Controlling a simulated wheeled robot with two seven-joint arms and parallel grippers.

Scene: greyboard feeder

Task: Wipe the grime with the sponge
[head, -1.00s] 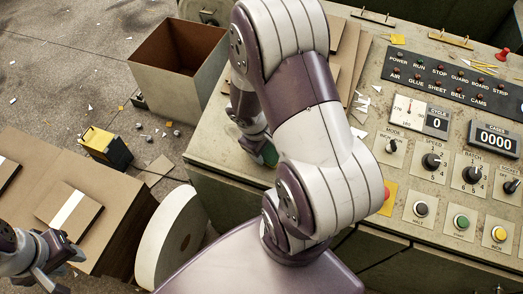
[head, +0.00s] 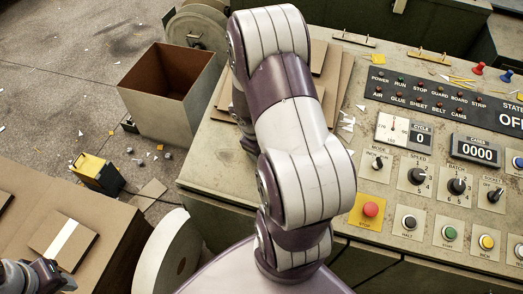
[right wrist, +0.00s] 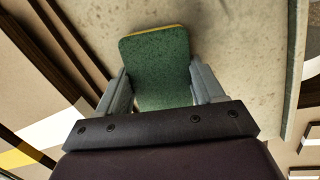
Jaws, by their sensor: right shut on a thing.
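The sponge (right wrist: 157,62) is a green pad with a thin yellow edge in the right wrist view. My right gripper (right wrist: 160,78) is shut on it, with one finger on each side. Behind the sponge is a pale, worn machine surface (right wrist: 235,45) with faint blotches; I cannot tell whether they are the grime, or whether the sponge touches the surface. In the head view my right arm hides its own gripper and the sponge. My left gripper (head: 42,276) is partly cut off at the lower left edge, and its fingers are unclear.
The control panel (head: 374,228) with knobs and buttons lies right of my right arm. Greyboard sheets (head: 333,85) lie behind the arm. An open brown box (head: 160,110), a yellow-and-black box (head: 97,174), a cardboard stack (head: 100,217) and a white roll (head: 158,262) are at left.

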